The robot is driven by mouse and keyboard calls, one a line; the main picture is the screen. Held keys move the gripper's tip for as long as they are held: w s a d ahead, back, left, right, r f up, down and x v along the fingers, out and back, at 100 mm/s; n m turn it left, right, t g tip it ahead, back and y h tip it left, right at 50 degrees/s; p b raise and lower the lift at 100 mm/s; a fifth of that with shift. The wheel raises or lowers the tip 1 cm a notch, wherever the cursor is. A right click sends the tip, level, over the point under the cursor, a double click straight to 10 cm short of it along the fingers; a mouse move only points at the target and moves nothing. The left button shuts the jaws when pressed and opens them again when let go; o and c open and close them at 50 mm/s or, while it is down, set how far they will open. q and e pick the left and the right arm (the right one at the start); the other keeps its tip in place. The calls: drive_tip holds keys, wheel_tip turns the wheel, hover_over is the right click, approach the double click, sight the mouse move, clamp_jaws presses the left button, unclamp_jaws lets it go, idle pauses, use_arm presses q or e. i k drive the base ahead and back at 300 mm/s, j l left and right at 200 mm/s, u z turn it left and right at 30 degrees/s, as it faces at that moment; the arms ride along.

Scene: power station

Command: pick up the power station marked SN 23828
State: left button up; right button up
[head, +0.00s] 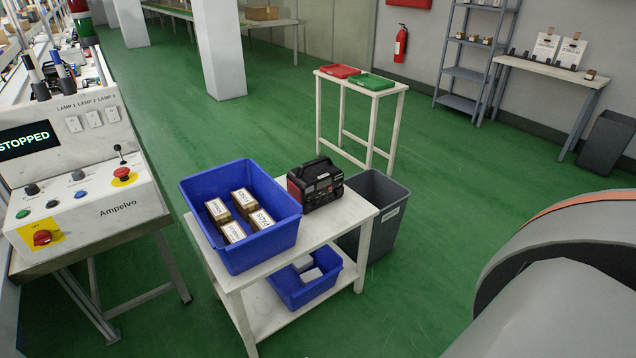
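A black and red power station (315,184) with a top handle stands upright on the right part of a small white table (338,218). Its front has a small display and sockets. Its serial number is too small to read in the head view. It stands just right of a blue bin and apart from any gripper. Neither of my grippers is in view. Part of my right arm fills the lower right corner.
A blue bin (240,255) with several small boxes shares the tabletop; another blue bin (291,293) sits on the shelf below. A grey waste bin (385,205) stands behind the table. A control panel (85,190) reads STOPPED at left. Green floor is clear to the right.

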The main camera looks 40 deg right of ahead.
sight(317, 182)
drive_tip(key=i+l, duration=0.1)
drive_tip(key=l, duration=0.4)
drive_tip(key=i+l, duration=0.15)
drive_tip(key=l, duration=0.35)
drive_tip(key=i+l, duration=0.1)
drive_tip(key=l, duration=0.4)
drive_tip(key=i+l, duration=0.1)
drive_tip(key=l, duration=0.35)
drive_tip(key=i+l, duration=0.1)
drive_tip(key=l, duration=0.4)
drive_tip(key=i+l, duration=0.15)
drive_tip(key=l, duration=0.35)
drive_tip(key=i+l+z, duration=0.1)
drive_tip(key=l, duration=0.4)
drive_tip(key=i+l, duration=0.15)
drive_tip(key=l, duration=0.35)
